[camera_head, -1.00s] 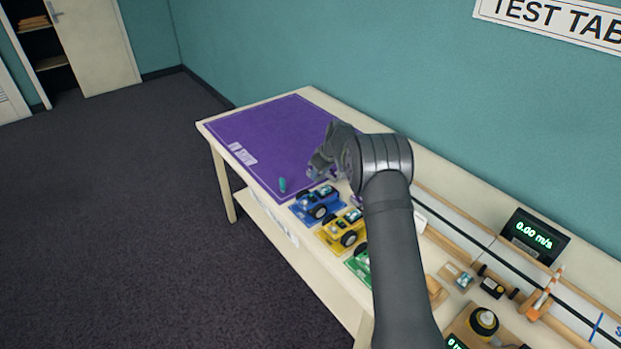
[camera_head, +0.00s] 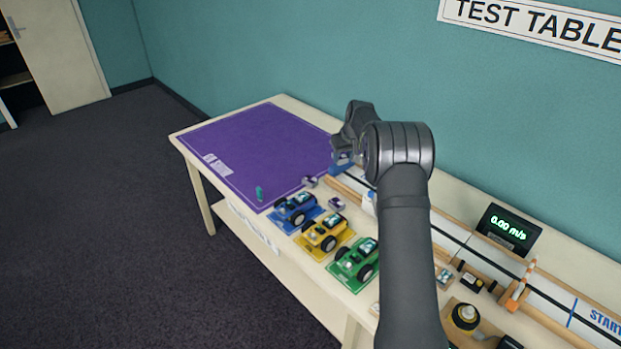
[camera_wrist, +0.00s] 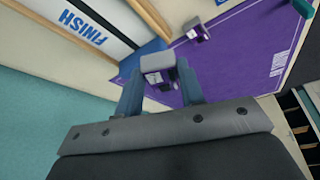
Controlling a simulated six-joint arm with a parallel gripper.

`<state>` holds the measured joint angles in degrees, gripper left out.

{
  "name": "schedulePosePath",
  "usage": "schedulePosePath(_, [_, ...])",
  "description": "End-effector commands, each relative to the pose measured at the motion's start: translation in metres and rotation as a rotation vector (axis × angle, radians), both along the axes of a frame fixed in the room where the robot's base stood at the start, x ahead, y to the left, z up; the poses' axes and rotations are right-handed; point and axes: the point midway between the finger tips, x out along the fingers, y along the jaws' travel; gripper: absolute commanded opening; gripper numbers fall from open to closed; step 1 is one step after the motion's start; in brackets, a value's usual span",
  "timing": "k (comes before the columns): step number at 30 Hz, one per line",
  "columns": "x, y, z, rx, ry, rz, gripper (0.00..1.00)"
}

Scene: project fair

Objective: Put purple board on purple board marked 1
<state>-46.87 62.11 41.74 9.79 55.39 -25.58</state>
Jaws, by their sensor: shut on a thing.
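My gripper (camera_head: 346,148) is above the back of the table, near the right edge of the purple mat. In the wrist view my gripper (camera_wrist: 159,78) is shut on a small board (camera_wrist: 158,62) with a pale grey face and a purplish part behind it; the fingers hide some of it. Two small purple boards with pale parts lie on the table: one (camera_head: 310,181) by the mat's right edge, the other (camera_head: 336,204) nearer the cars. One purple board (camera_wrist: 198,31) also shows in the wrist view, apart from the held one. I cannot read a number on any.
The large purple mat (camera_head: 250,150) is mostly bare, with a teal cylinder (camera_head: 259,193) at its front corner. Blue (camera_head: 297,208), yellow (camera_head: 325,232) and green (camera_head: 357,259) cars stand along the front. A track with a blue end block (camera_head: 342,167) runs right.

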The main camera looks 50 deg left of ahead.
Motion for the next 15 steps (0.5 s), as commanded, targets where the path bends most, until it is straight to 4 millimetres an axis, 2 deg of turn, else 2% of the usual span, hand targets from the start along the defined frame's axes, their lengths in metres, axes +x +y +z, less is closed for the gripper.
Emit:
schedulePosePath(5, [-0.009, 0.025, -0.018, -0.002, 0.001, -0.014, 0.13])
schedulePosePath(9, [-0.022, 0.055, -0.037, -0.001, 0.001, -0.012, 0.13])
schedulePosePath(15, [-0.037, 0.09, -0.06, 0.0, 0.0, -0.013, 0.13])
